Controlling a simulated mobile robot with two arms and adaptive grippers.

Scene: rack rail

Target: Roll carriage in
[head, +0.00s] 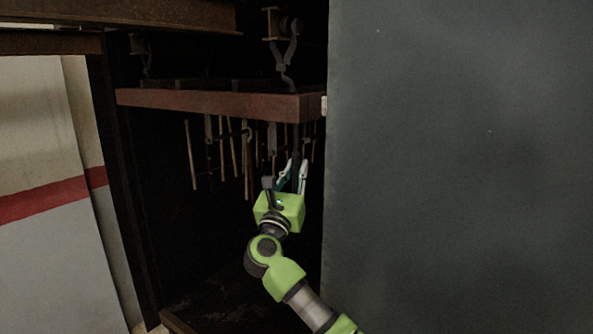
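The carriage is a rusty red-brown bar frame (220,103) hanging level inside a dark opening. A hook (287,62) on a roller fitting holds it near its right end. Several long thin tools or rods hang below it. My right gripper (296,163) is below the carriage's right end, with its fingers pointing up. A dark upright post (296,138) comes down from that end and appears between or just behind the fingers. I cannot tell whether the fingers touch it. My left gripper is not in view.
A large dark grey panel (460,160) fills the right side, close beside the carriage's end. A rusty beam (120,14) crosses the top left. A pale wall with a red stripe (40,200) stands at left. The space below the hanging rods is dark.

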